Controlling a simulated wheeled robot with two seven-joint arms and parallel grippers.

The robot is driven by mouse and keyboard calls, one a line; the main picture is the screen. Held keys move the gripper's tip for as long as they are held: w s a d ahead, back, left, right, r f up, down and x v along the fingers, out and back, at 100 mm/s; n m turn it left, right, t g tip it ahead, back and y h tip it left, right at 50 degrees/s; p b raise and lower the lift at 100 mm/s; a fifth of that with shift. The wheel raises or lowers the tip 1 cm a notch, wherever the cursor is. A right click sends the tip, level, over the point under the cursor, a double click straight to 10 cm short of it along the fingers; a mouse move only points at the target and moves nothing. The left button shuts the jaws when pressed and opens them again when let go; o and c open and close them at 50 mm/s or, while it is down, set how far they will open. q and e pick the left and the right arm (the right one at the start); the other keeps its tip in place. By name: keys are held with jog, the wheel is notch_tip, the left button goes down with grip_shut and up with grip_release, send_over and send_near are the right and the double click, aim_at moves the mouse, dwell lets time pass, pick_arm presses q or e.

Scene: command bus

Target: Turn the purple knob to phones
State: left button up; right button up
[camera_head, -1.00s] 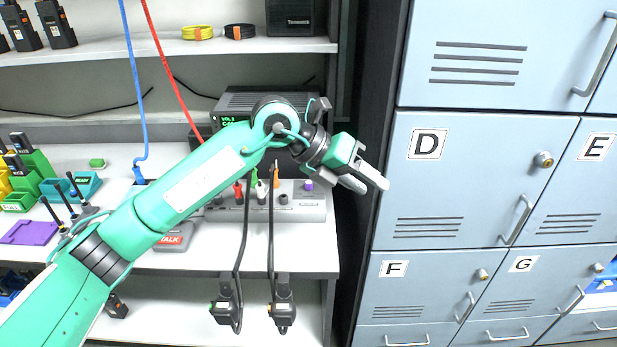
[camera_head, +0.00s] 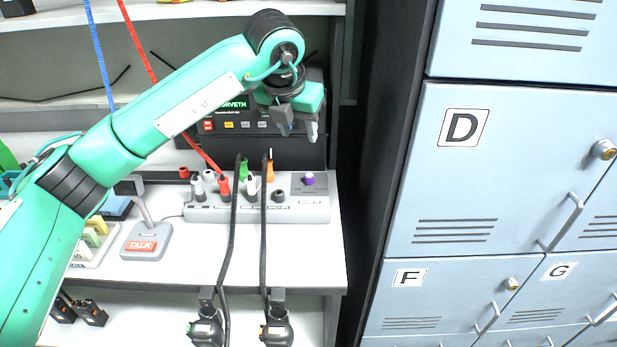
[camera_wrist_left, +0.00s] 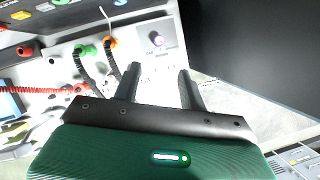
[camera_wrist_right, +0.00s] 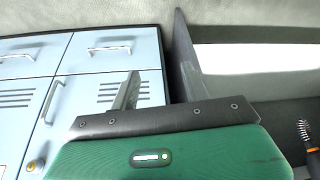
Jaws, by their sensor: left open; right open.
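The purple knob (camera_head: 309,179) sits on a dark square plate at the right end of the grey patch panel (camera_head: 210,213) on the bench.
Plugs and two hanging black cables (camera_head: 232,260) stand left of the knob on the panel. A radio unit (camera_head: 233,121) stands behind it. Grey-blue lockers (camera_head: 455,190) are on the right.

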aim_at(309, 175)
pick_arm(q)
jog(key=b+x, duration=0.1)
jog(key=x, duration=1.4)
jog(key=shift+f, duration=0.25)
pick_arm(e)
jog(key=shift+t+y, duration=0.3)
jog(key=shift+t, duration=0.4)
jog(key=r, duration=0.2)
jog(key=a+r, duration=0.1)
jog(key=r, duration=0.1)
pick_arm(q)
jog(key=shift+c, duration=0.2)
grip_shut()
